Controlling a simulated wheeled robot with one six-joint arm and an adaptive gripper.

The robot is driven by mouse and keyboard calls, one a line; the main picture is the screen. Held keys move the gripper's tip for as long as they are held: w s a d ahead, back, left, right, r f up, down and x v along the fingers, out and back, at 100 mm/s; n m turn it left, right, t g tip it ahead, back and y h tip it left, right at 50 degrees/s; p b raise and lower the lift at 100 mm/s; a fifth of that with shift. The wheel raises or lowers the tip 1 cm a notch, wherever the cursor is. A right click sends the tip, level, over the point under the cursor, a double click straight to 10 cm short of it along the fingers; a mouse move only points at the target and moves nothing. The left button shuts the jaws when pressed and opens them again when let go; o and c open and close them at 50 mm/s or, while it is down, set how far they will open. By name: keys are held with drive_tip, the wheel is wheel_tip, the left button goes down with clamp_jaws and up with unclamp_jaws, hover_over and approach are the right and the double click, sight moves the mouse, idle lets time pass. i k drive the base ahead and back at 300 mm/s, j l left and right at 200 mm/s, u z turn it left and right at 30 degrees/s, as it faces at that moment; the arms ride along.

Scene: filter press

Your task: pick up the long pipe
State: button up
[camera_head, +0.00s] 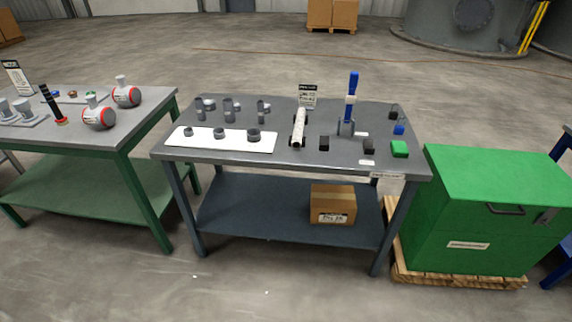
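A long white pipe (300,129) lies on the grey top of the middle table (320,163). It points from the table's front toward the back, with its open end facing me. Nothing touches it from above. A small dark sign stands just behind its far end. My gripper is not in this view.
A white board (185,143) with several dark fittings lies left of the pipe. A blue-handled tool (352,85) stands upright to its right, near small black, blue and green blocks. A green chest (500,185) stands right of the table. The floor in front is clear.

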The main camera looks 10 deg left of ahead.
sight(296, 142)
drive_tip(key=i+j+u, duration=0.25)
drive_tip(key=i+j, duration=0.15)
drive_tip(key=j, duration=0.2)
drive_tip(key=i+j+u, duration=0.3)
drive_tip(key=i+j, duration=0.1)
drive_tip(key=j, duration=0.15)
